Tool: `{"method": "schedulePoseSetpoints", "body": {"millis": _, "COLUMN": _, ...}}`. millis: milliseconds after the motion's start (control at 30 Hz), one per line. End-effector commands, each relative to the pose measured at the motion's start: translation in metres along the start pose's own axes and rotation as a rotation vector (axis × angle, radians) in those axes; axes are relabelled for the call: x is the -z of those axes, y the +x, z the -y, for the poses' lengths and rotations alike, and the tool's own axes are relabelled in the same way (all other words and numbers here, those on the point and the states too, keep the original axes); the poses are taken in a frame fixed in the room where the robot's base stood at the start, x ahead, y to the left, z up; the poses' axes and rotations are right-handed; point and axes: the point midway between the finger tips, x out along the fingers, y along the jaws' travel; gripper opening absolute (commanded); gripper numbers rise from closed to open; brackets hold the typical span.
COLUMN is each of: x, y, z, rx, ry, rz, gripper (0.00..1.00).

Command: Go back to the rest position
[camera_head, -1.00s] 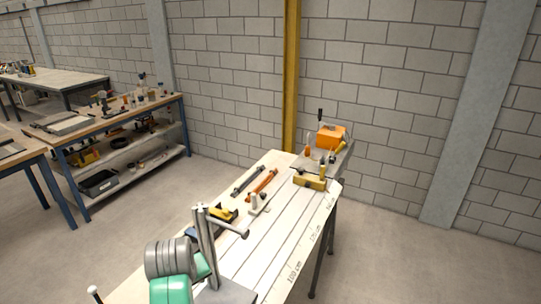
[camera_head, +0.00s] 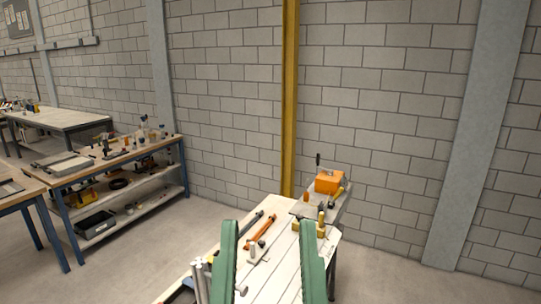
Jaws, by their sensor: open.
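My gripper (camera_head: 269,226) shows at the bottom centre as two green fingers pointing up in the picture. They stand wide apart with nothing between them that they hold. The fingers appear in front of the long pale bench (camera_head: 284,278), with the bench top visible through the gap. I cannot tell how high the gripper is above the bench.
The bench carries an orange tool (camera_head: 263,228), a dark bar (camera_head: 248,223), a yellow clamp (camera_head: 318,229) and an orange box (camera_head: 328,182) at its far end. Metal posts (camera_head: 200,278) stand at its near left. A cluttered shelf bench (camera_head: 108,165) is at left.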

Motion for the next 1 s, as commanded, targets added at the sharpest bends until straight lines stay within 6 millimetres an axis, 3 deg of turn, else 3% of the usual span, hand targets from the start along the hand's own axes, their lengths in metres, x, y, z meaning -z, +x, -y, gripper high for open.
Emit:
{"method": "schedulePoseSetpoints", "body": {"millis": 33, "x": 0.053, "y": 0.036, "z": 0.001, "rx": 0.001, "ry": 0.002, "rz": -0.001, "gripper": 0.41}}
{"method": "schedulePoseSetpoints", "body": {"millis": 200, "x": 0.125, "y": 0.088, "z": 0.002, "rx": 0.003, "ry": 0.008, "rz": 0.004, "gripper": 0.41}}
{"method": "schedulePoseSetpoints", "body": {"millis": 400, "x": 0.182, "y": 0.129, "z": 0.003, "rx": 0.005, "ry": 0.014, "rz": 0.007, "gripper": 0.41}}
{"method": "schedulePoseSetpoints", "body": {"millis": 533, "x": 0.194, "y": 0.138, "z": 0.003, "rx": 0.006, "ry": 0.016, "rz": 0.008, "gripper": 0.41}}
{"method": "schedulePoseSetpoints", "body": {"millis": 1000, "x": 0.192, "y": 0.136, "z": 0.003, "rx": 0.006, "ry": 0.016, "rz": 0.009, "gripper": 0.41}}
